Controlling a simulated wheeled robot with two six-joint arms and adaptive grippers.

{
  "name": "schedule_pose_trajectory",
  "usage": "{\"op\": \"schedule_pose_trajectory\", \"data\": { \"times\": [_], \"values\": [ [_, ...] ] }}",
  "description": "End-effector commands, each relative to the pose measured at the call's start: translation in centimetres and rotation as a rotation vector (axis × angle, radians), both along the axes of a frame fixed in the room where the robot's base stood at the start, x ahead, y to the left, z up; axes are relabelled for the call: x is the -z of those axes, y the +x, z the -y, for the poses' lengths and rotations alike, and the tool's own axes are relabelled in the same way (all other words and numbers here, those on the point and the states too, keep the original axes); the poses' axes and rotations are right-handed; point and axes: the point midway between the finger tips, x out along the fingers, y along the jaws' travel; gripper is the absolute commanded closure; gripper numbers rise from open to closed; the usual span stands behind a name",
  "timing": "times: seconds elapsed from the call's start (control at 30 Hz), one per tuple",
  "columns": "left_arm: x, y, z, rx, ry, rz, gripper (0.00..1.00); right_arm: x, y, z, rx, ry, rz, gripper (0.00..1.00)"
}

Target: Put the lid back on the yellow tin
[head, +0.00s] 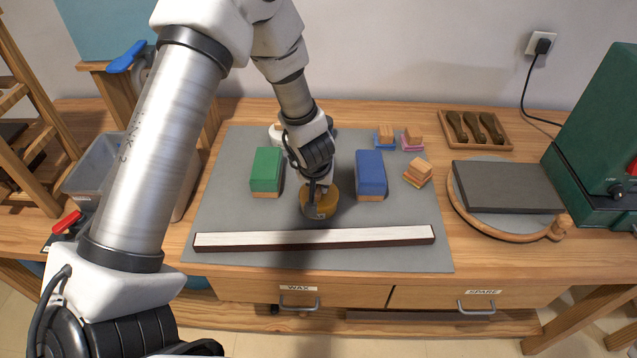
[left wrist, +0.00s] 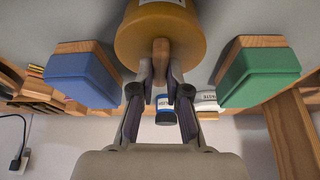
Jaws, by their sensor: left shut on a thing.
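The yellow tin (head: 331,205) stands on the grey mat between a green block and a blue block. Its round yellow top and side fill the upper middle of the left wrist view (left wrist: 135,45), with a white label at the frame's edge. A wooden knob (left wrist: 161,48) sticks out of the top's centre. My left gripper (head: 322,187) is above the tin, its fingers (left wrist: 160,72) shut on the knob. The lid and tin look in line, but I cannot tell whether the lid's rim is seated. My right gripper is out of view.
The green block (head: 267,170) and blue block (head: 371,174) flank the tin closely. A long white-topped strip (head: 315,238) lies in front. A small blue-capped container (left wrist: 165,112) stands behind. Bare mat (head: 425,215) is free at the right.

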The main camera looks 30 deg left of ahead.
Motion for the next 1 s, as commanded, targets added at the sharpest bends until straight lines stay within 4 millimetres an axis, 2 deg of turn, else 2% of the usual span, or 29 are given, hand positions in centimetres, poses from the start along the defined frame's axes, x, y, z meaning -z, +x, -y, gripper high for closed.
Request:
{"op": "schedule_pose_trajectory", "data": {
  "times": [0.4, 0.43, 0.5, 0.73, 0.8, 0.83, 1.0],
  "values": [
    [-0.01, 0.02, 0.00, -0.001, 0.000, 0.000, 1.00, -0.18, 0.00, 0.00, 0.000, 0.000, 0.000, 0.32],
    [-0.01, 0.02, 0.00, -0.001, 0.000, 0.000, 0.82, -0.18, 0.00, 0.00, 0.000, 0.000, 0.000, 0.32],
    [-0.01, 0.02, 0.00, -0.001, 0.000, 0.000, 0.57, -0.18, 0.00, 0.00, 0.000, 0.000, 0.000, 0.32],
    [-0.01, 0.02, 0.00, -0.001, 0.000, 0.000, 0.56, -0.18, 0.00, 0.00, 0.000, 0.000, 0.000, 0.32],
    [0.00, 0.01, 0.01, -0.001, 0.000, 0.000, 0.34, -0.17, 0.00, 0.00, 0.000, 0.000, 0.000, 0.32],
    [0.00, 0.01, 0.01, -0.001, 0.000, 0.000, 0.31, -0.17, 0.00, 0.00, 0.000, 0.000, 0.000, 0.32],
    [0.00, 0.01, 0.00, -0.001, 0.000, 0.000, 0.31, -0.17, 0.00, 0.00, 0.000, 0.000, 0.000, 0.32]
  ]
}}
